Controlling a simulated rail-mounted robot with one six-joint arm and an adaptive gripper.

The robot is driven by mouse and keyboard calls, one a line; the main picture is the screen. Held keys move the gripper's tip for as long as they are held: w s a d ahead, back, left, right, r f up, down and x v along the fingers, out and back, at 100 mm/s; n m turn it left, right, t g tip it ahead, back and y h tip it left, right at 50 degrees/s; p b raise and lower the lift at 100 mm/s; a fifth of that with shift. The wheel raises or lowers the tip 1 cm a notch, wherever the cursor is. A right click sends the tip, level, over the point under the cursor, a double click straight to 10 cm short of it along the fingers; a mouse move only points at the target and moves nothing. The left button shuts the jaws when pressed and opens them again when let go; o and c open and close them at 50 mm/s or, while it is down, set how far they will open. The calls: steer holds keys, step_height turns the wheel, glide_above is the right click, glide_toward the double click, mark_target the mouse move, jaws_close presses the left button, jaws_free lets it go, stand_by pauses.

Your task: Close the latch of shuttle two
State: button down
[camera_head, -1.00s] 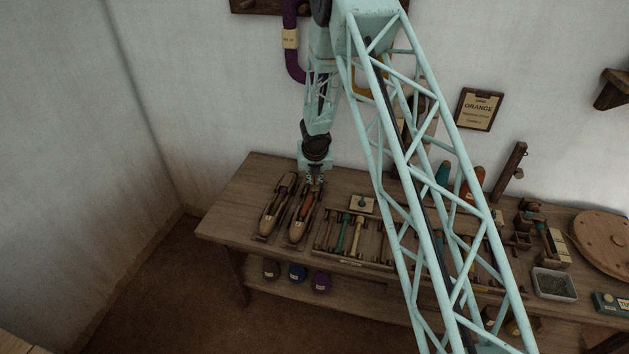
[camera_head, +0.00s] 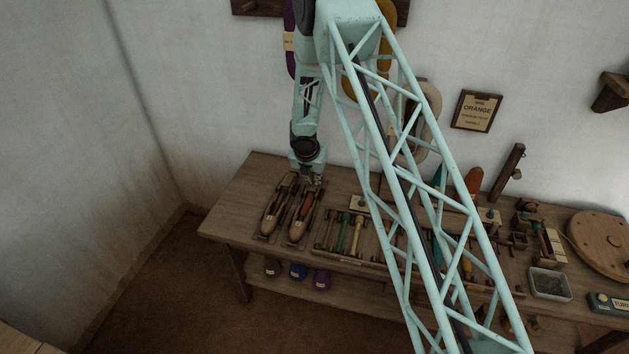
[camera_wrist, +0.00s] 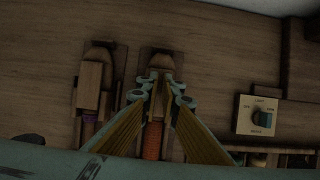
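Two wooden shuttles lie side by side at the left of the bench. The left shuttle (camera_head: 273,214) has a dark purple bobbin in the wrist view (camera_wrist: 89,128). The right shuttle (camera_head: 299,226) has an orange-red bobbin, seen in the wrist view (camera_wrist: 152,140). I cannot read which is shuttle two. My gripper (camera_head: 313,181) is over the far end of the right shuttle. In the wrist view its fingertips (camera_wrist: 163,86) are close together in front of that end, with a narrow gap. Contact cannot be told. The latch is not clearly seen; the fingers partly cover that area.
A cream dial plate (camera_wrist: 257,115) sits right of the shuttles. A rack with several coloured bobbins (camera_head: 345,236) is beside them. The bench (camera_head: 232,208) is bare to the left. Cones, a grey tray (camera_head: 551,284) and a round wooden disc (camera_head: 603,240) stand farther right.

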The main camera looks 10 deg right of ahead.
steer(key=c, duration=3.2)
jaws_free()
steer(key=shift+o, duration=0.2)
steer(key=shift+r, duration=0.1)
steer(key=v, duration=1.2)
